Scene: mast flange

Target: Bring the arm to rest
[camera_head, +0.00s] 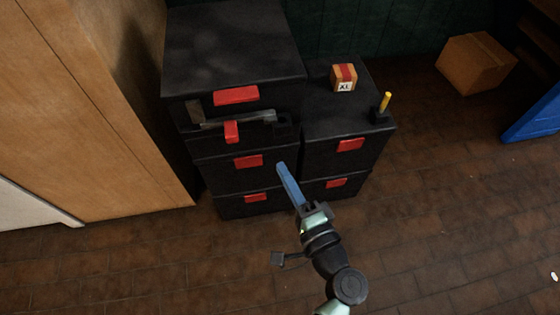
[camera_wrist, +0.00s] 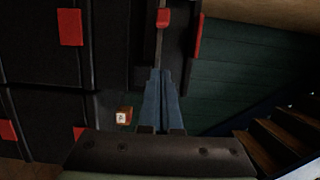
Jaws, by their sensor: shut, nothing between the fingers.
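My gripper (camera_head: 282,172) has long blue fingers, closed together with nothing between them. In the head view it is raised in front of the black drawer cabinet (camera_head: 240,60), pointing up and left. In the wrist view the shut fingers (camera_wrist: 160,88) point at the dark cabinet front with its red handles. I cannot tell from these views whether the fingertips touch the cabinet.
The upper left drawer (camera_head: 232,131) is partly open. A small box (camera_head: 343,78) and a yellow-handled item (camera_head: 385,103) stand on the lower cabinet (camera_head: 330,115). A wooden cabinet (camera_head: 100,100) is left. A cardboard box (camera_head: 475,63) is far right.

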